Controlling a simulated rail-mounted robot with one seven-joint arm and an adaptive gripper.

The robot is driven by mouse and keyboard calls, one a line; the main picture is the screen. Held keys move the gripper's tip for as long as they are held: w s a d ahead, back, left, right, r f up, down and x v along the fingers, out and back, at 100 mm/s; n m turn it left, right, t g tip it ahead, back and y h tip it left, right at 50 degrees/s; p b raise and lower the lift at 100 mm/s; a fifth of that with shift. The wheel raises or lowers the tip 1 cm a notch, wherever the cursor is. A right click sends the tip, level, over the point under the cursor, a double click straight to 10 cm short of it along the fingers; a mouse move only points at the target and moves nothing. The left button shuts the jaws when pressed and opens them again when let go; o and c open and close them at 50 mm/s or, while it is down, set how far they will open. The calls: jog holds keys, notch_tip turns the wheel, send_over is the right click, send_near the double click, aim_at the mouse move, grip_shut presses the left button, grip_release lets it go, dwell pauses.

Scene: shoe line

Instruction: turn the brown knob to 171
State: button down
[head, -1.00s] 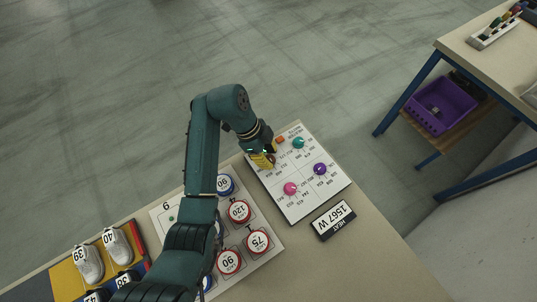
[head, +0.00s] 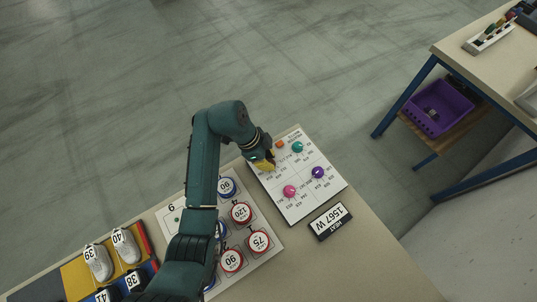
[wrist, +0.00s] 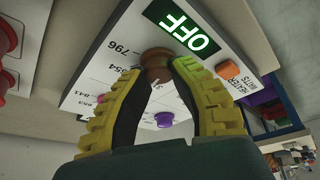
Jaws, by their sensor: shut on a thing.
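The brown knob (wrist: 156,60) stands on the white panel (head: 308,207), between the tips of my gripper (wrist: 158,71) in the wrist view. The yellow-padded fingers are shut on it from both sides. In the head view my gripper (head: 267,166) is over the panel's upper left part and mostly hides the knob. Printed numbers such as 796 and 854 show beside the knob in the wrist view; its pointer and the mark 171 cannot be made out. A green display (wrist: 181,27) by the knob reads OFF.
The panel also bears a teal knob (head: 297,147), a purple knob (head: 318,172), a pink knob (head: 290,191) and an orange button (head: 280,144). A display (head: 330,221) reads 1567 W. Numbered red-and-white discs (head: 241,213) and shoes (head: 126,246) lie to the left.

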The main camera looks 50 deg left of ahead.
jog(key=n+p, duration=0.1)
jog(key=p, duration=0.1)
jog(key=n+y+p, duration=0.1)
jog(key=n+p, duration=0.1)
jog(key=shift+s+d+r+n+t+p, duration=0.15)
jog(key=shift+n+t+p, duration=0.15)
jog(key=shift+p, duration=0.1)
jog(key=n+y+p, duration=0.1)
jog(key=n+p, duration=0.2)
jog(key=p, duration=0.1)
jog(key=shift+n+t, duration=0.3)
jog(key=n+p, duration=0.1)
jog(key=n+y+p, duration=0.2)
jog(key=n, duration=0.1)
jog(key=shift+d+f, duration=0.1)
jog(key=shift+f, duration=0.15)
jog(key=shift+f+n+y+p, duration=0.15)
jog(key=shift+n+y+p, duration=0.35)
jog(key=shift+n+p, duration=0.6)
jog(key=shift+n, duration=0.3)
jog(key=c, duration=1)
grip_release()
jog(key=shift+o, duration=1)
